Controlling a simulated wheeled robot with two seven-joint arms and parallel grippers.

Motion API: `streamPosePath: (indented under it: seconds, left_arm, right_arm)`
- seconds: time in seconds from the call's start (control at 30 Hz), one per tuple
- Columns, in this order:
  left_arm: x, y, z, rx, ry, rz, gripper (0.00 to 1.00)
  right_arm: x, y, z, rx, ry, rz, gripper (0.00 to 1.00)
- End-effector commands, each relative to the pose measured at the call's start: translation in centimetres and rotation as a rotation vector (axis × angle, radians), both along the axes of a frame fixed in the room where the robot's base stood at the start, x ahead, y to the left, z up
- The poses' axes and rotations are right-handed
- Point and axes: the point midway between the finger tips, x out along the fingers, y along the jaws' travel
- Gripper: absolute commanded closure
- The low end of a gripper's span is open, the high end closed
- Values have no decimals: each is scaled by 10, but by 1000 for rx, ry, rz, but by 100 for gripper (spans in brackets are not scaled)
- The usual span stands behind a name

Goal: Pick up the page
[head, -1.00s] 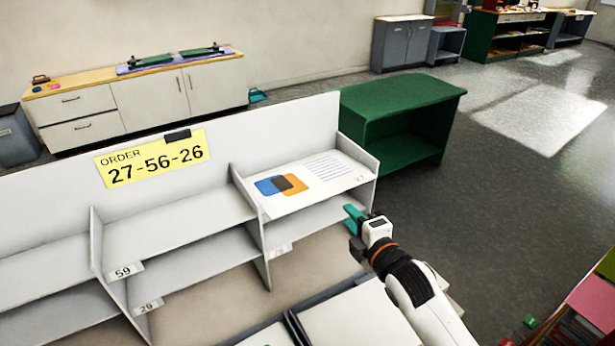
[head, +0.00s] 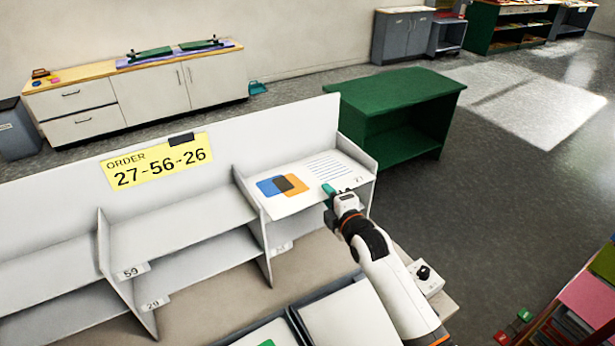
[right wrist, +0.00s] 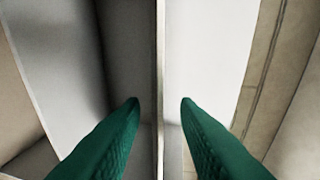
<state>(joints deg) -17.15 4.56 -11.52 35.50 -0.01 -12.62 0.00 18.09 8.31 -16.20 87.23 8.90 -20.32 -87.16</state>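The page (head: 292,186), white with overlapping blue and orange squares and lines of text, lies flat on the top right shelf of the white sorting rack (head: 184,216). My right gripper (head: 328,190) is at the front edge of that shelf, by the page's right part, and covers a little of it. In the right wrist view its two green fingertips (right wrist: 160,102) are apart, with a thin pale edge running between them. A bright white surface lies right of that edge; I cannot tell whether it is the page. My left gripper is not in view.
A yellow order card (head: 157,161) reading 27-56-26 is on the rack's back panel. Upright dividers flank the shelf. Below the rack are trays with sheets (head: 345,325). A green cabinet (head: 400,95) stands behind, and a bookcase (head: 590,290) is at the right.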

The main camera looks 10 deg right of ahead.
Motion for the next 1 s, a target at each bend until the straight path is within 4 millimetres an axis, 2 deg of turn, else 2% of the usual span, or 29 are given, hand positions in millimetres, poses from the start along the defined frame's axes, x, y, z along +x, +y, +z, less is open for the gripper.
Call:
streamPosePath:
  seconds: [0.2, 0.37, 0.4, 0.77, 1.0]
  left_arm:
    - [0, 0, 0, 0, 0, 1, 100]
    - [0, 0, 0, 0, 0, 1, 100]
    - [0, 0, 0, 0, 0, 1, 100]
    - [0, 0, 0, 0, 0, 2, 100]
    - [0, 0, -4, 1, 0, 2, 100]
  right_arm:
    - [0, 0, -1, 1, 0, 0, 72]
    - [0, 0, -1, 1, 0, 0, 98]
    - [0, 0, -1, 1, 0, 0, 100]
    - [0, 0, 0, 0, 0, 0, 100]
    - [1, 0, 17, 1, -4, 0, 100]
